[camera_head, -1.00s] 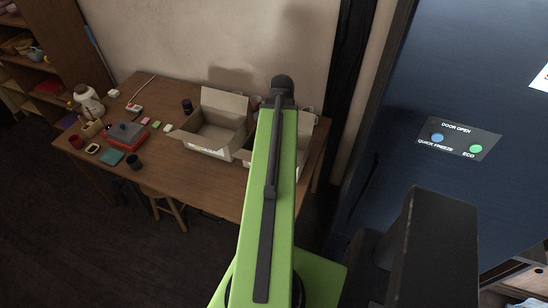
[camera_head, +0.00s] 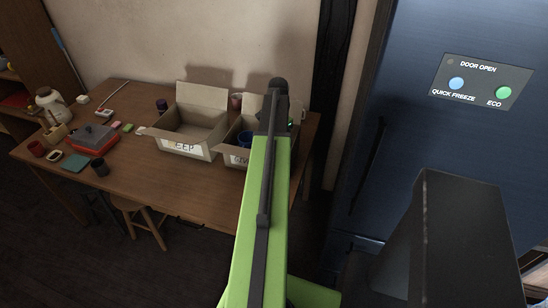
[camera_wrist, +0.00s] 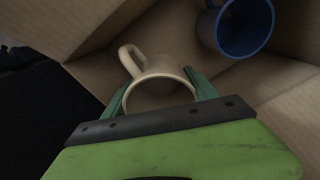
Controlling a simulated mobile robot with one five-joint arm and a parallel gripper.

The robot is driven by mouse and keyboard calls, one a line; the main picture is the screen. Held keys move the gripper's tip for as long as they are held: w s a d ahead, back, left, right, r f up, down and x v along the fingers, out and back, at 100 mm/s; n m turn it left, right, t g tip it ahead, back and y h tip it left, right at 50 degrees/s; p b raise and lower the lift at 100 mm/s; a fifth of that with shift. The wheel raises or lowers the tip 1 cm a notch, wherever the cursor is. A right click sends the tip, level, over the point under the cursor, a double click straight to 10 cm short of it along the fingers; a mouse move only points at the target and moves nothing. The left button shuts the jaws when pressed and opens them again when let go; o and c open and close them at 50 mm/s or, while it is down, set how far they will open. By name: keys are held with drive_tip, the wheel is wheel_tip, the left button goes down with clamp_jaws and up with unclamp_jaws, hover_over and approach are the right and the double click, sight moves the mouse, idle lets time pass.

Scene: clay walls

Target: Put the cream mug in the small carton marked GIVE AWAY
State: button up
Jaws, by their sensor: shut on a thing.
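The cream mug (camera_wrist: 158,68) is in the wrist view, between the green fingers of my gripper (camera_wrist: 154,88), which is shut on it. Its handle points to the upper left. Cardboard walls of a carton (camera_wrist: 285,90) surround it; I cannot tell whether the mug touches the bottom. A blue mug (camera_wrist: 245,28) is in the same carton, to the right and apart from the cream one. In the head view the small carton (camera_head: 232,158) stands at the table's right, its label partly hidden by my arm. My gripper and the cream mug are hidden there.
A larger carton (camera_head: 190,148), its label reading partly "EEP", stands just left of it. A blue fridge (camera_head: 420,140) is at the right.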

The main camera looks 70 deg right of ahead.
wheel_tip(320, 180, down, 6)
drive_tip(key=b, duration=0.4)
drive_tip(key=shift+f+b, duration=0.25)
drive_tip(key=shift+b, duration=0.1)
drive_tip(key=shift+r, duration=0.25)
drive_tip(key=shift+f, duration=0.15)
drive_tip(key=o, duration=1.7)
wheel_tip(320, 180, up, 12)
drive_tip(key=p, duration=1.2)
drive_tip(key=shift+s, duration=0.1)
